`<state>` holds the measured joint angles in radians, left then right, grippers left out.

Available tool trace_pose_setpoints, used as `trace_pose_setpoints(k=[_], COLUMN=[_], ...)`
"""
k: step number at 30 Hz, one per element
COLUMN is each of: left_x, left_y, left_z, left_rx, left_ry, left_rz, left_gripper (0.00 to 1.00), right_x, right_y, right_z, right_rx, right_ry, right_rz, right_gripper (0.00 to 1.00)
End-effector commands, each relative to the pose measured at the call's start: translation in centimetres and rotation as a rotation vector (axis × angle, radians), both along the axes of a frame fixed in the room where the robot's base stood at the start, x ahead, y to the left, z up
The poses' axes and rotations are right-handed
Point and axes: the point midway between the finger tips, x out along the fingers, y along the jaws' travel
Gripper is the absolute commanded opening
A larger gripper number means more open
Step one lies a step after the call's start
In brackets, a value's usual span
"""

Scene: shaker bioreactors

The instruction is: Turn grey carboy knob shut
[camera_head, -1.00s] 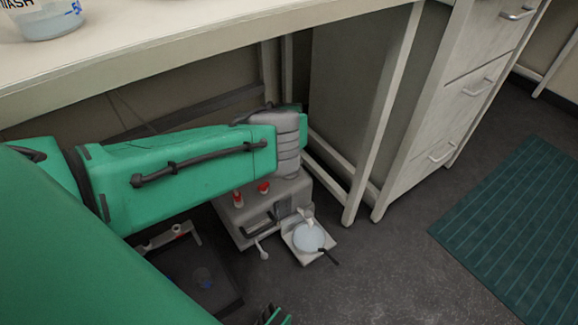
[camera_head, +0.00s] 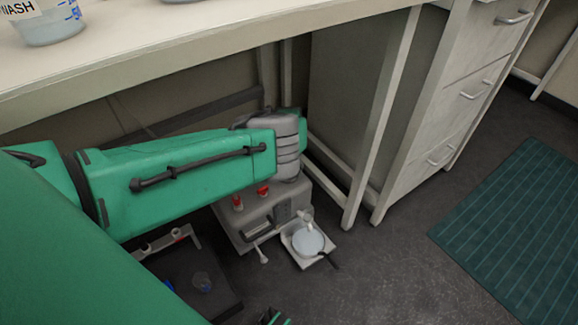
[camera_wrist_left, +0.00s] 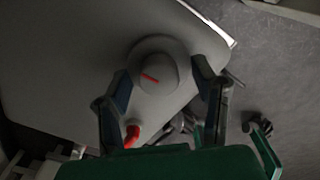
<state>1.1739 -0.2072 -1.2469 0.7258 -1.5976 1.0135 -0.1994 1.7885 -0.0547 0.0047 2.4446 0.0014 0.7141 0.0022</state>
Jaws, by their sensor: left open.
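The grey knob (camera_wrist_left: 155,72) is round with a red line across its top, seen in the left wrist view. It sits on a broad pale-grey surface, seemingly the carboy (camera_wrist_left: 70,60). My left gripper (camera_wrist_left: 161,78) is open, with a finger on either side of the knob; whether they touch it is unclear. In the head view my left arm reaches under the bench and hides the knob and left fingers. A grey unit with red fittings (camera_head: 262,191) shows beneath it. A small dark and green tip, probably my right gripper (camera_head: 272,318), shows at the bottom edge.
The bench top (camera_head: 200,50) and its leg (camera_head: 382,120) bound the space. A white tray with a round dish (camera_head: 308,241) sits beside the grey unit. A dark tray (camera_head: 225,300) lies in front. The floor (camera_head: 400,265) to the right is clear, with a green mat (camera_head: 520,230).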

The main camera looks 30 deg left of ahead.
Motion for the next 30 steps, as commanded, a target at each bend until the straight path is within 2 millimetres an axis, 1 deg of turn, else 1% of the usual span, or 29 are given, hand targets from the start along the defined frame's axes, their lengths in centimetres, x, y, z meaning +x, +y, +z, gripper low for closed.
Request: trace_pose_setpoints(k=[5, 8, 12, 15, 18, 21, 24, 30], left_x=[0.2, 0.2, 0.2, 0.2, 0.2, 0.2, 0.1, 0.1], left_y=[-0.1, -0.1, -0.1, -0.1, -0.1, -0.2, -0.1, -0.1], left_z=[1.8, 3.7, 6.9, 8.8, 10.3, 11.2, 11.7, 11.8], left_rx=[0.001, 0.000, 0.000, 0.000, -0.001, -0.001, -0.001, -0.002], left_ry=[-0.003, -0.004, -0.003, -0.002, 0.000, 0.000, 0.001, 0.001], left_rz=[0.002, 0.003, 0.002, 0.001, 0.001, 0.000, -0.001, -0.001], left_gripper=[0.53, 0.53, 0.53, 0.53, 0.53, 0.53, 0.53, 0.53], right_x=[-0.1, -0.1, -0.1, -0.1, -0.1, -0.1, -0.1, -0.1], right_y=[0.0, 0.0, 0.0, 0.0, 0.0, 0.0, 0.0, 0.0], right_z=[0.0, 0.0, 0.0, 0.0, 0.0, 0.0, 0.0, 0.0], right_rx=[0.000, 0.000, 0.000, 0.000, 0.000, 0.000, 0.000, 0.000], right_ry=[0.001, 0.001, 0.001, 0.001, 0.001, 0.001, 0.001, 0.001], right_rz=[0.000, 0.000, 0.000, 0.000, 0.000, 0.000, 0.000, 0.000], right_gripper=[0.40, 0.40, 0.40, 0.40, 0.40, 0.40, 0.40, 0.40])
